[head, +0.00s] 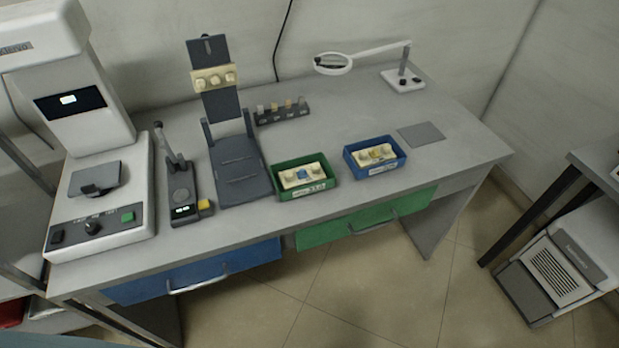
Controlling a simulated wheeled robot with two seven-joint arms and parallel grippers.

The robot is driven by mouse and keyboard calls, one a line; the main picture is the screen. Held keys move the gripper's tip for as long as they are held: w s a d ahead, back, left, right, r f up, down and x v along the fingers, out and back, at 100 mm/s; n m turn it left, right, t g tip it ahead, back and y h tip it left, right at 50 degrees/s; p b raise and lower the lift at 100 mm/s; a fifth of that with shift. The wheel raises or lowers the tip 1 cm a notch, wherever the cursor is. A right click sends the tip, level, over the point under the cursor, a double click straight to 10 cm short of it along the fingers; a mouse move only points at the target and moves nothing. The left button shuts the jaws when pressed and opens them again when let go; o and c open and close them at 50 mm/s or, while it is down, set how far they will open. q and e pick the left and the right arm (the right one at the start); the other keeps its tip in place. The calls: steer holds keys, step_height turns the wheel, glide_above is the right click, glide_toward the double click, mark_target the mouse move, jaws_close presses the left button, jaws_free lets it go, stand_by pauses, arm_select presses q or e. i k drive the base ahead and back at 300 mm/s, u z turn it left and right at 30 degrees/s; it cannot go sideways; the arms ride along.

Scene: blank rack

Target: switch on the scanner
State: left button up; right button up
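The scanner is most likely the large white machine (98,135) at the left end of the desk; the label on its head is not clearly legible. Its dark screen (70,100) shows a small bright patch. A grey plate (96,178) with a dark holder sits on its base. The sloped front panel has a black switch (57,237) at left, a dark knob (92,228) in the middle and a green button (128,217) at right. Neither of my grippers is in view.
On the grey desk (345,120) stand a small gauge (180,195) with a yellow button, a dark stand (240,170), a green tray (306,193), a blue tray (375,170) and a magnifier (333,64). Blue (195,272) and green (365,222) drawers are below. Floor in front is clear.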

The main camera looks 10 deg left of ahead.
mark_target(57, 238)
steer(key=u, duration=1.95)
